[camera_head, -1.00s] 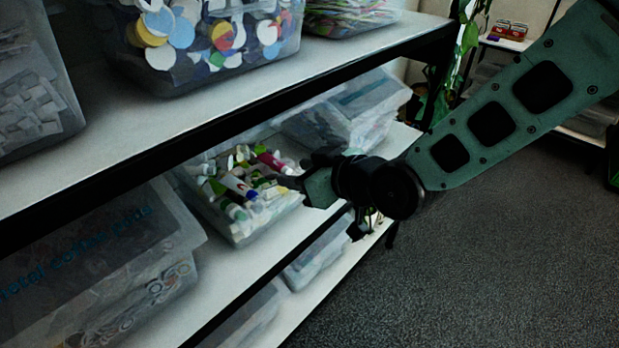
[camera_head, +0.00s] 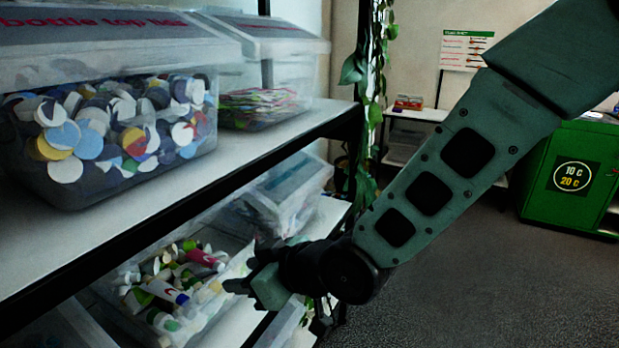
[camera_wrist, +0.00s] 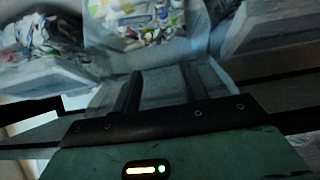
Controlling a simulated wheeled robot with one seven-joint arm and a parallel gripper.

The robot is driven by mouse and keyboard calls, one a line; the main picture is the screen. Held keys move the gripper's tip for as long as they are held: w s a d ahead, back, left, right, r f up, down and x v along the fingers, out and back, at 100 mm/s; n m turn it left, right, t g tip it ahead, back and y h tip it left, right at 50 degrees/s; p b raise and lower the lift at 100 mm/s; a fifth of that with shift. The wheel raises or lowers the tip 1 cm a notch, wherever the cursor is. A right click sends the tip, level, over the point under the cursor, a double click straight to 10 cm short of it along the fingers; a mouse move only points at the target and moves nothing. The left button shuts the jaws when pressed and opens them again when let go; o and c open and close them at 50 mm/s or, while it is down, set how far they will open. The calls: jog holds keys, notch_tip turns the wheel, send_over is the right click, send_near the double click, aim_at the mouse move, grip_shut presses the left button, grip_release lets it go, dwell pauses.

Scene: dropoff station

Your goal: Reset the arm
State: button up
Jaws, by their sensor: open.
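My gripper (camera_head: 248,284) is at the front of the middle shelf, beside an open clear bin of tubes (camera_head: 190,325). My green arm reaches down to it from the upper right. In the wrist view, the two dark fingers of my gripper (camera_wrist: 160,75) are apart with nothing between them. The bin of tubes (camera_wrist: 145,48) lies beyond the fingertips in that view. In the head view the fingertips are small and dark.
A clear bin of bottle tops (camera_head: 195,150) and another bin (camera_head: 290,115) stand on the upper shelf (camera_head: 170,192). A lidded bin (camera_head: 300,190) is on the middle shelf. A green cabinet (camera_head: 540,190) stands at the right. The grey floor (camera_head: 480,280) is open.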

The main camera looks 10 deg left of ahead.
jog(key=s+d+m+g+h, duration=0.1)
jog(key=s+d+m+h, duration=0.1)
jog(key=s+d, duration=0.3)
jog(key=s+d+r+m+g+h, duration=0.1)
jog(key=s+d+h, duration=0.4)
jog(key=d, duration=0.8)
jog(key=s+d+r+m+g+h, duration=0.1)
jog(key=s+d+m+g+h, duration=0.1)
jog(key=s+d, duration=0.4)
jog(key=d+h, duration=0.1)
jog(key=d, duration=0.3)
jog(key=shift+s+m+g, duration=0.3)
jog(key=shift+s+m, duration=0.05)
jog(key=shift+m, duration=0.05)
